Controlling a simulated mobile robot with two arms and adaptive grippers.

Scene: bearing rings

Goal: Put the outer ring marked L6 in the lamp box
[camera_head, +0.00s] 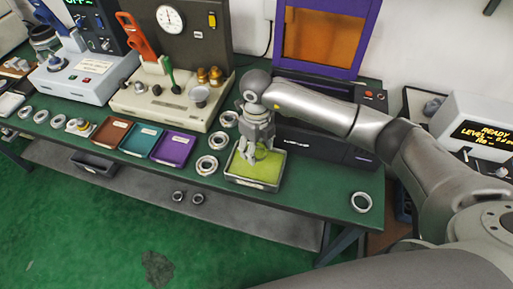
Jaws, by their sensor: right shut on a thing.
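My right gripper (250,156) points down over a grey-rimmed tray (254,187) with a yellow-green lining. It is shut on a small metal thing, apparently a ring, mostly hidden by the fingers; I cannot read any mark on it. Pale metal rings lie on the green bench: one left of the tray (207,165), one behind it (219,140), one farther back (228,118) and one alone at the right (361,202). Their marks are too small to read. A dark box with a raised purple-framed orange window (327,38), perhaps the lamp box, stands behind my right arm. My left gripper is not in view.
Brown (110,134), teal (141,140) and purple (173,149) trays stand left of the rings. A gauge station (172,100) and a light-blue machine (85,78) stand behind them. A display unit (470,125) is at the right. The bench's front right is mostly clear.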

